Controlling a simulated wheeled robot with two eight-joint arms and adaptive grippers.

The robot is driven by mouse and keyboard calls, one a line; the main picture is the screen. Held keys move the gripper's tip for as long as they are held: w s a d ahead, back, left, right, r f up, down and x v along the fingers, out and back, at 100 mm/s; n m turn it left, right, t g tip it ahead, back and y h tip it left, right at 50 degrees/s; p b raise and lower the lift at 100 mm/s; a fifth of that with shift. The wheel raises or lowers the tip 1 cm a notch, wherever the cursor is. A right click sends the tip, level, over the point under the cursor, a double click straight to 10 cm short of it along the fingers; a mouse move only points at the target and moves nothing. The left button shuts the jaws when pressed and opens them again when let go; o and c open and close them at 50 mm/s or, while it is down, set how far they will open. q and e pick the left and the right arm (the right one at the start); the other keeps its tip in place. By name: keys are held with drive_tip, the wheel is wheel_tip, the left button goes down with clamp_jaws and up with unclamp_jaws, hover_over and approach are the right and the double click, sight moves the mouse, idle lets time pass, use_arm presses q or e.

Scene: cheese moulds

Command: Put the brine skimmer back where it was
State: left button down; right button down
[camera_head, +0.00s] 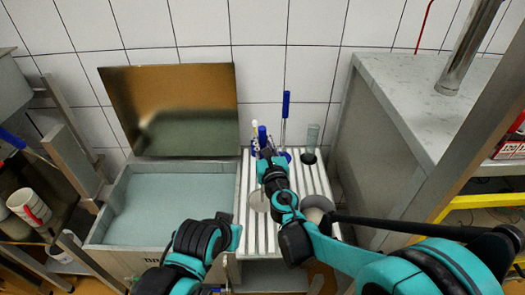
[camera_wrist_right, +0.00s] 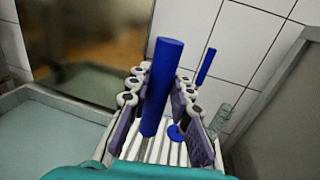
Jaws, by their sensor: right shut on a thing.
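My right gripper (camera_head: 265,158) is shut around an upright blue handle (camera_head: 262,134), which I take for the brine skimmer. In the right wrist view the handle (camera_wrist_right: 162,85) stands between the two fingers, slightly tilted. The gripper is above the white slatted rack (camera_head: 318,180). My left gripper (camera_head: 230,232) is low, by the front right corner of the grey-blue basin (camera_head: 165,205); its fingers are not clear enough to tell their state.
A second blue-handled tool (camera_head: 286,108) stands at the rack's back, also visible in the right wrist view (camera_wrist_right: 206,66). A clear cylinder (camera_head: 312,136) stands right of it. A raised metal lid (camera_head: 170,110) stands behind the basin. A grey counter (camera_head: 420,95) bounds the right side.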

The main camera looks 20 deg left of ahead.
wheel_tip(320, 180, down, 4)
drive_tip(key=shift+r+b, duration=0.1)
drive_tip(key=shift+b, duration=0.45)
drive_tip(key=c, duration=1.8)
unclamp_jaws()
drive_tip(key=o, duration=0.4)
drive_tip(key=shift+o, duration=0.2)
